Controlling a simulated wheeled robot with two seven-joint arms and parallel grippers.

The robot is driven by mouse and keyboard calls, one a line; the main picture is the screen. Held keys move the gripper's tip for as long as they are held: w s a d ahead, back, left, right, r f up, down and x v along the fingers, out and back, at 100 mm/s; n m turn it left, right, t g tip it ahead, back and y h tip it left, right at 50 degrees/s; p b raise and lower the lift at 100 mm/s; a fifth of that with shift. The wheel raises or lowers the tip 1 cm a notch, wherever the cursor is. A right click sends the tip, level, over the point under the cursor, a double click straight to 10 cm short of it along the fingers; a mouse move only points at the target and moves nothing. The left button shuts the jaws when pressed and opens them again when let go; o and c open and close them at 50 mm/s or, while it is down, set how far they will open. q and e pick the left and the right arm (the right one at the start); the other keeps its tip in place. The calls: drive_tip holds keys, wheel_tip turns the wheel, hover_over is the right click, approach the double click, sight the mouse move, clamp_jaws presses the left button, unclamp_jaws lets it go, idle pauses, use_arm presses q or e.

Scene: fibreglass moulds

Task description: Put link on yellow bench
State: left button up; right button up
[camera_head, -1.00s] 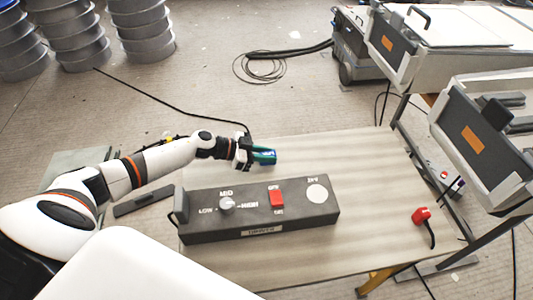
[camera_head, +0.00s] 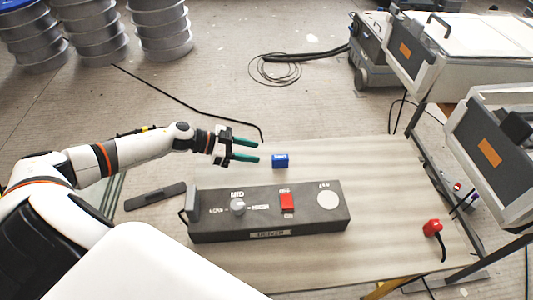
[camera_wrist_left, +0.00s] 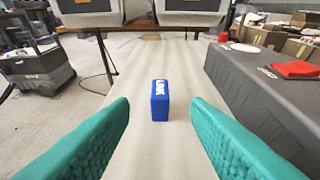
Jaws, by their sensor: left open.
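A small blue block with white lettering, the link (camera_head: 280,161), stands on the pale bench top (camera_head: 370,165) behind the dark control box. It also shows upright in the left wrist view (camera_wrist_left: 160,101), midway ahead of the two green fingers. My left gripper (camera_head: 246,150) is open and empty, just left of the link and apart from it. Its green fingers show at both sides of the left wrist view (camera_wrist_left: 158,140). A yellow leg (camera_head: 378,290) shows under the bench's front edge. My right gripper is not in view.
A dark control box (camera_head: 220,222) with a knob and a red switch lies along the bench front. A red button (camera_head: 432,227) with a cable is at the right. A dark flat bar (camera_head: 155,196) lies at the left. Grey machines (camera_head: 478,150) stand at the right.

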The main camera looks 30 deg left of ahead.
use_arm(q)
drive_tip(key=shift+v, duration=1.3)
